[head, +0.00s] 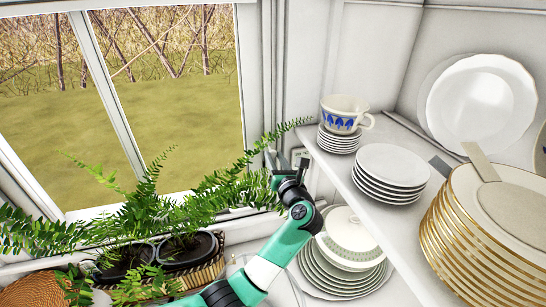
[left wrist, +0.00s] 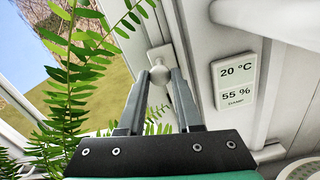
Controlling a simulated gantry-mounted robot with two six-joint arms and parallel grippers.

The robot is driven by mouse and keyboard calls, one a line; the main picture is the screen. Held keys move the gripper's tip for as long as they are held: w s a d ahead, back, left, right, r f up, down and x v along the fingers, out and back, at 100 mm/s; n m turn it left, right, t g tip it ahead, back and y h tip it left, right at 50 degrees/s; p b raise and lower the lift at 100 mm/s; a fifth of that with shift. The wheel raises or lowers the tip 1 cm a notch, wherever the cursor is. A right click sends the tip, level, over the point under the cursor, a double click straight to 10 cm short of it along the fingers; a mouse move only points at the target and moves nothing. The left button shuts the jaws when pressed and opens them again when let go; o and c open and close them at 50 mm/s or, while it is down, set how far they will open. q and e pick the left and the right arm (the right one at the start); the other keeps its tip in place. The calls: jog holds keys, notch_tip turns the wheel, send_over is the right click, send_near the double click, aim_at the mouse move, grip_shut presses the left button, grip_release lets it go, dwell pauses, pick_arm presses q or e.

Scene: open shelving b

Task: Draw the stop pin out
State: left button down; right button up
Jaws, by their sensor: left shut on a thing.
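The stop pin (left wrist: 159,74) shows in the left wrist view as a pale rounded knob in front of a small white block (left wrist: 160,55) on the white window frame. My left gripper (left wrist: 163,82) is shut on the knob, with one grey finger on each side of it. In the head view my left gripper (head: 274,163) is at the window frame, above and left of the plates. The pin cannot be made out there, and how deep it sits in its block is hidden. My right gripper is not in view.
Fern fronds (left wrist: 75,75) hang close to the left of the gripper. A humidity display (left wrist: 236,80) is on the wall to its right. A shelf (head: 335,163) with a cup (head: 342,120) and plate stacks stands right of my arm; more plates (head: 335,275) sit below.

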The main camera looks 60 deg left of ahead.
pick_arm(q)
jog(key=shift+d, duration=0.15)
jog(key=shift+s+d+p, duration=0.2)
jog(key=shift+d+p, duration=0.3)
jog(key=shift+d, duration=0.5)
jog(key=c, duration=0.6)
grip_release()
jog(key=shift+d, duration=0.1)
jog(key=shift+d, duration=0.1)
jog(key=s+d, duration=0.2)
jog(key=d, duration=0.9)
jog(key=shift+s+d, duration=0.15)
jog(key=shift+s, duration=0.05)
